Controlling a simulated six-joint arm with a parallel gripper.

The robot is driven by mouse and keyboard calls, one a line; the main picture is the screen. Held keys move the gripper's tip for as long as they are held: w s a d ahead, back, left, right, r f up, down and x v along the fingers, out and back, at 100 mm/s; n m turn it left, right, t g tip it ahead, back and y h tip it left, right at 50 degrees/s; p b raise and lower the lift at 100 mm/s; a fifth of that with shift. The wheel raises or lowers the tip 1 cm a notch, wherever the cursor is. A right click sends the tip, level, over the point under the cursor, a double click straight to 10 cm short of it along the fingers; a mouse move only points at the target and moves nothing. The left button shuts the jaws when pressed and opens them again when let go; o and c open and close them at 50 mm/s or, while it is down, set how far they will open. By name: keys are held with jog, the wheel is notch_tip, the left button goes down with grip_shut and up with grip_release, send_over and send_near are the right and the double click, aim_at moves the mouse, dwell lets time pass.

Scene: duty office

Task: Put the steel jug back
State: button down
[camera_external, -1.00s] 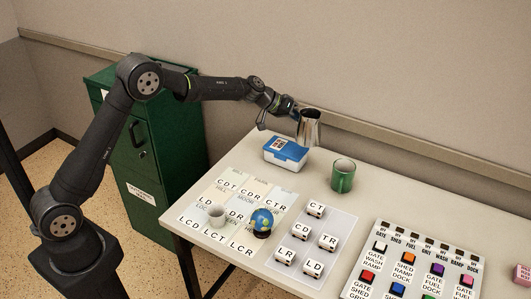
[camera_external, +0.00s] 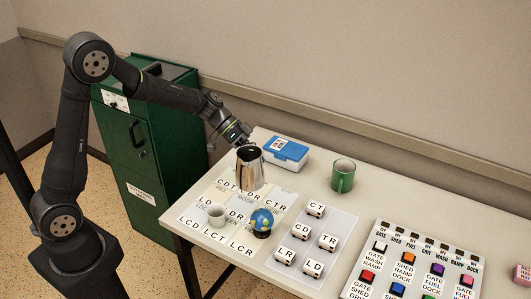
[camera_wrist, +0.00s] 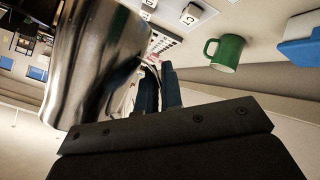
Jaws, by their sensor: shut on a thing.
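The steel jug (camera_external: 250,169) is a shiny metal pitcher, upright, over the back part of the lettered mat (camera_external: 197,205) at the table's left end. I cannot tell whether its base touches the mat. My gripper (camera_external: 240,141) reaches it from behind and is shut on it. In the wrist view the jug (camera_wrist: 92,70) fills the left side, and the dark fingers of my gripper (camera_wrist: 160,92) close at its right side, on what seems to be its handle. The jug hides part of the mat's back row.
A blue-lidded box (camera_external: 286,152) and a green mug (camera_external: 343,176) stand behind and right. A tray (camera_external: 318,236) holds several lettered blocks. A button panel (camera_external: 415,265) lies front right.

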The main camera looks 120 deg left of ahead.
jog(key=shift+d+f, duration=0.25)
jog(key=shift+d, duration=0.05)
jog(key=s+a+f, duration=0.2)
jog(key=a+f, duration=0.1)
jog(key=s+a+f, duration=0.2)
jog(key=a+f, duration=0.1)
jog(key=f, duration=0.1)
jog(key=s+a+f, duration=0.2)
jog(key=a+f, duration=0.1)
jog(key=f, duration=0.1)
jog(key=shift+s+a+f, duration=0.15)
jog(key=shift+a, duration=0.25)
jog(key=shift+a+f, duration=0.1)
jog(key=shift+f, duration=1.95)
jog(key=shift+f, duration=0.1)
